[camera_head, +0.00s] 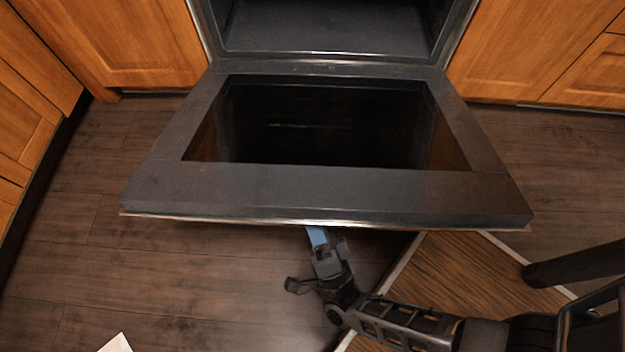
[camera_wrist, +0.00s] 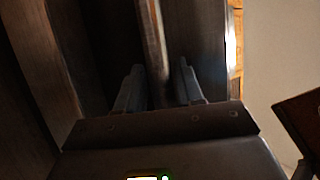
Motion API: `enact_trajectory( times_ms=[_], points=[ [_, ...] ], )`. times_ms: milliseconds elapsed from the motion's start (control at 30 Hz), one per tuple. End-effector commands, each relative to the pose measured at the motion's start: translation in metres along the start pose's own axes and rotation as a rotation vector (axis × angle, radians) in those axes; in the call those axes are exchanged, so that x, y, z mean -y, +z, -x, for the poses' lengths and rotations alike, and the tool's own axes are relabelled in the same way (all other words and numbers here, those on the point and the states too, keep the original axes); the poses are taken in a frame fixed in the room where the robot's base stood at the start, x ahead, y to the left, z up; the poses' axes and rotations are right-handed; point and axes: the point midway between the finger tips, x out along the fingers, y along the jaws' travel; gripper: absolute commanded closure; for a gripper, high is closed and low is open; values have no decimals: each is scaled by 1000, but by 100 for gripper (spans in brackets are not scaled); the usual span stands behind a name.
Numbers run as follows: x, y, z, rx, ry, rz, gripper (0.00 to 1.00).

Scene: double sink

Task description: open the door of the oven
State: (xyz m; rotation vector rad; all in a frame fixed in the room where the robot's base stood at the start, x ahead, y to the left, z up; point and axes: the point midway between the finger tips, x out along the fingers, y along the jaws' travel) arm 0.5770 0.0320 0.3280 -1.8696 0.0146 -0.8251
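The oven door (camera_head: 320,190) is swung far down, close to level, its dark inner window facing up in the head view. The oven cavity (camera_head: 325,30) shows behind it. My gripper (camera_head: 317,237) is below the door's front edge, with its fingertips partly hidden under it. In the wrist view, my gripper (camera_wrist: 161,70) has its two fingers apart, with a long bar, apparently the door handle (camera_wrist: 153,40), between them. A dark gap shows beside the right finger, so the fingers do not look clamped on the bar. The handle is hidden in the head view.
Wooden cabinets (camera_head: 140,45) flank the oven on the left and right (camera_head: 545,50). Dark plank floor (camera_head: 180,280) lies open left of my arm. A brown wood-grained panel with a pale edge (camera_head: 455,275) lies at the lower right, near my arm.

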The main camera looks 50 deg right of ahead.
Motion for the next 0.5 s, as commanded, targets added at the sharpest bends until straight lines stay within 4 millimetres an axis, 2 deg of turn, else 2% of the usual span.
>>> enact_trajectory(
  times_ms=[33,100,500],
  points=[
    [0,0,1,2,0,0,58],
    [1,1,2,4,0,-1,52],
    [4,2,4,9,-4,-3,52]
  ],
)
